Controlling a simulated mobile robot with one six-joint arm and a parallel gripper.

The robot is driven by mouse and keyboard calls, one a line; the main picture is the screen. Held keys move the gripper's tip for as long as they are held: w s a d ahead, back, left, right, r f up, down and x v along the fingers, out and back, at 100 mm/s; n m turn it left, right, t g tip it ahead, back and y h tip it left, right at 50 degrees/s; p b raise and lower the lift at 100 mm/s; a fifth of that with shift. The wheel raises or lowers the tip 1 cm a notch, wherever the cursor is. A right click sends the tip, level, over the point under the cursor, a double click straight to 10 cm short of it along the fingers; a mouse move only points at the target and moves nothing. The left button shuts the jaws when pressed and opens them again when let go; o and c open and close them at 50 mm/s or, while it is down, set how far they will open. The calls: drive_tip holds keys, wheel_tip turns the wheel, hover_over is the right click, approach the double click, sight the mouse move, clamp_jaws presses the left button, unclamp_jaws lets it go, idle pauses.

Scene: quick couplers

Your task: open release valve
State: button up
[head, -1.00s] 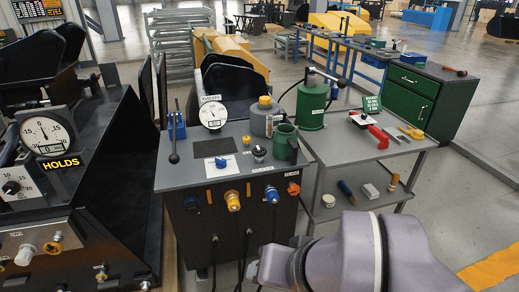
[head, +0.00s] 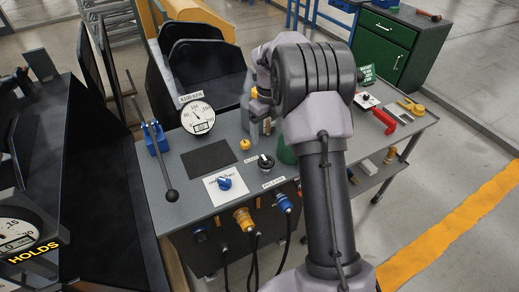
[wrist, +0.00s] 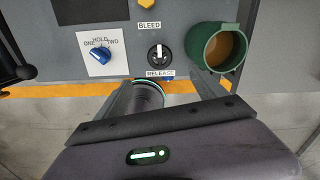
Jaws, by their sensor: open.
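The release valve (head: 266,162) is a black round knob with a white pointer line on the grey bench top. In the wrist view the knob (wrist: 158,54) sits between the labels BLEED and RELEASE, its white line about upright in the picture. My gripper (head: 262,118) is above the bench, partly hidden by my own arm in the head view. In the wrist view my open gripper's fingers (wrist: 168,90) are spread below the knob in the picture, apart from it, with nothing held.
A blue selector knob (wrist: 99,53) lies left of the valve and a green mug (wrist: 216,47) close on its right. A yellow knob (head: 245,144), a gauge (head: 197,117) and a black lever (head: 165,175) stand nearby. Coloured couplers (head: 243,220) line the front panel.

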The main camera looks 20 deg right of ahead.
sight(266, 160)
wheel_tip(266, 160, down, 14)
drive_tip(key=b, duration=0.3)
drive_tip(key=shift+w+r+b, duration=0.1)
drive_tip(key=shift+b, duration=0.2)
drive_tip(key=c, duration=1.4)
